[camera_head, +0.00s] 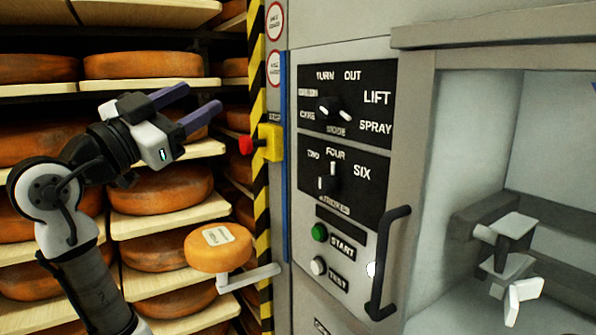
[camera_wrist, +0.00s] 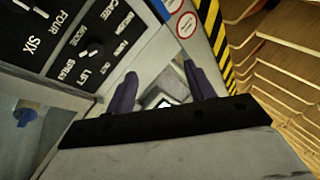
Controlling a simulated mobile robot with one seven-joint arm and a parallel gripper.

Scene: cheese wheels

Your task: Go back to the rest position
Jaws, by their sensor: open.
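My gripper (camera_head: 196,106) is raised in the upper left of the head view, in front of the cheese shelves. Its two purple fingers are apart, with nothing between them, and point right toward the striped post. In the wrist view my gripper (camera_wrist: 160,88) also shows open and empty, with the panel and the post beyond its fingers. My gripper appears clear of the panel and shelves.
A control panel (camera_head: 345,210) with knobs, a green start button (camera_head: 319,232) and a dark handle (camera_head: 388,262) stands at centre. An orange cheese wheel (camera_head: 217,248) with a label sits on a small arm. A yellow box with a red button (camera_head: 246,145) is on the striped post (camera_head: 262,200).

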